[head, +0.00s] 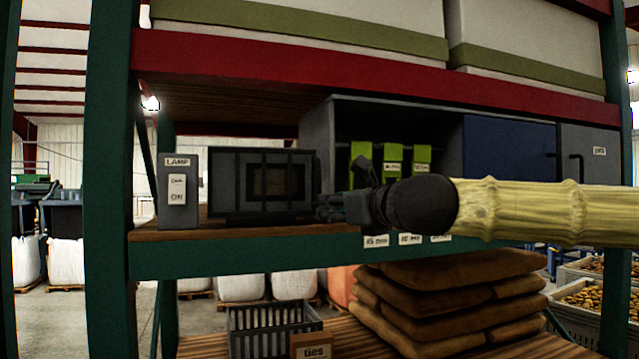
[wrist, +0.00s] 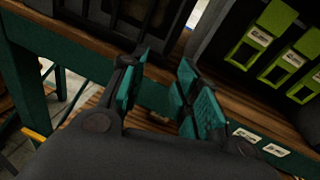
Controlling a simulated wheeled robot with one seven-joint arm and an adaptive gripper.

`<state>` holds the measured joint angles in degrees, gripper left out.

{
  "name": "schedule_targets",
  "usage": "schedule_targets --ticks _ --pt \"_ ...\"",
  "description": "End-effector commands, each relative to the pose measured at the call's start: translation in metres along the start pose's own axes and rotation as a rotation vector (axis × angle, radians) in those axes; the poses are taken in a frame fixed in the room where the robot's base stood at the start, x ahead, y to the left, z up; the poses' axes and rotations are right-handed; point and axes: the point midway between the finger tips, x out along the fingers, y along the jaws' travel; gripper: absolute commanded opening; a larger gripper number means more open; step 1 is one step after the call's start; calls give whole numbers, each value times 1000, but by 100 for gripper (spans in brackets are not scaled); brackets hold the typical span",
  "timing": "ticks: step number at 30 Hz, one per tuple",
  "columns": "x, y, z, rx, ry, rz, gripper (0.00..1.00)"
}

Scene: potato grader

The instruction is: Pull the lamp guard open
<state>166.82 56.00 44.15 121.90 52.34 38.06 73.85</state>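The lamp guard (head: 233,184) is a dark barred frame over a boxy lamp on the middle shelf, left of centre in the head view. It looks shut over the lamp. Dark bars, probably the guard (wrist: 136,10), show at the top of the wrist view. My gripper (head: 326,206) is at the guard's lower right edge in the head view; whether it touches cannot be told. In the wrist view my gripper (wrist: 163,92) has its teal-padded fingers apart, with shelf and beam visible between them. No handle on the guard can be made out.
A grey switch box (head: 179,216) labelled LAMP stands left of the guard. A grey cabinet (head: 316,130) with green holders (head: 391,158) and a blue door (head: 505,150) is to the right. A green beam (head: 240,254) edges the shelf. Sacks (head: 450,300) lie below.

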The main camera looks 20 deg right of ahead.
Motion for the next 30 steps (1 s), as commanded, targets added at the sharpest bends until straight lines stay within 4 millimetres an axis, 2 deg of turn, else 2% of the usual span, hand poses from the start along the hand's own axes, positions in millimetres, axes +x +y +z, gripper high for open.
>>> schedule_targets --ticks 1,3,6,9,17,30 --pt "-11 -6 20 40 -26 0 32" --pt "-20 -10 36 80 -48 1 32" --pt "-28 -14 48 110 -65 2 32" --pt "-26 -14 52 119 -69 3 32" --pt "-1 -14 54 113 -66 1 32" --pt "51 -14 56 116 -65 3 32"
